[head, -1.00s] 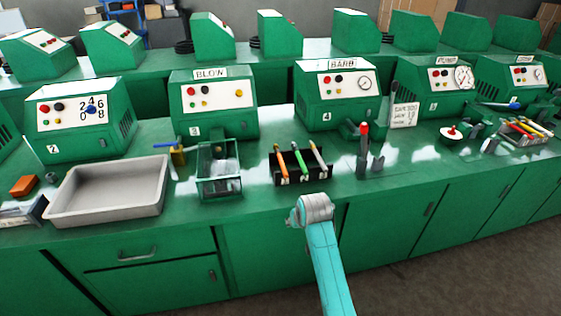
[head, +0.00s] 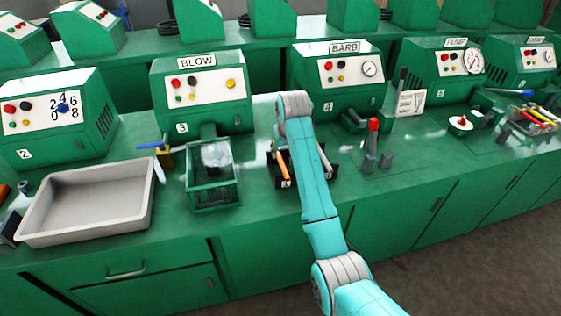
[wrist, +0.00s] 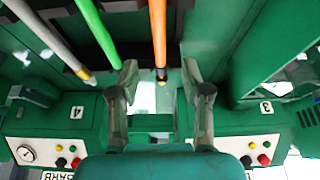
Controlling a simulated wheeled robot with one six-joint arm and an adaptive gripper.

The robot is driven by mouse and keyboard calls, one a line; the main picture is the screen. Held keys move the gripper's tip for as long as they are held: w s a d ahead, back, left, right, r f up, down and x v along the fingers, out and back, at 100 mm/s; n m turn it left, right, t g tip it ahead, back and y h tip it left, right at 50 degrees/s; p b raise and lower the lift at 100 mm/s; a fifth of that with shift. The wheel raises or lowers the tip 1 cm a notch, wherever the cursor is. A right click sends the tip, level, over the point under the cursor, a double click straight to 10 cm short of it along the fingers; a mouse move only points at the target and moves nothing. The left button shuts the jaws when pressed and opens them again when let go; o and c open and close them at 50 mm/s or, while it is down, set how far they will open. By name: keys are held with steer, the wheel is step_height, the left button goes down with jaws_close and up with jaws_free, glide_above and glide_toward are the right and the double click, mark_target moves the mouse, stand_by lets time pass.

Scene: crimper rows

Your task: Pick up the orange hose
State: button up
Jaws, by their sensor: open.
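The orange hose (head: 284,166) leans in a black rack (head: 277,184) on the green bench, partly hidden by my arm in the head view. In the wrist view the orange hose (wrist: 158,35) runs down from the top edge, and its dark end appears between my gripper's fingertips. My gripper (wrist: 160,78) is open, with one finger on each side of the hose in the picture. I see no contact, and the depth between them is unclear. In the head view my arm hides the gripper.
A green hose (wrist: 98,35) and a grey hose (wrist: 45,45) lie beside the orange one. A red-topped post (head: 373,140) stands right. BLOW (head: 200,95) and BARB (head: 335,80) machines stand behind.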

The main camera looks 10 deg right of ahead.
mark_target(281, 161)
steer(key=shift+x, duration=3.35)
steer(key=shift+c, duration=0.3)
jaws_close()
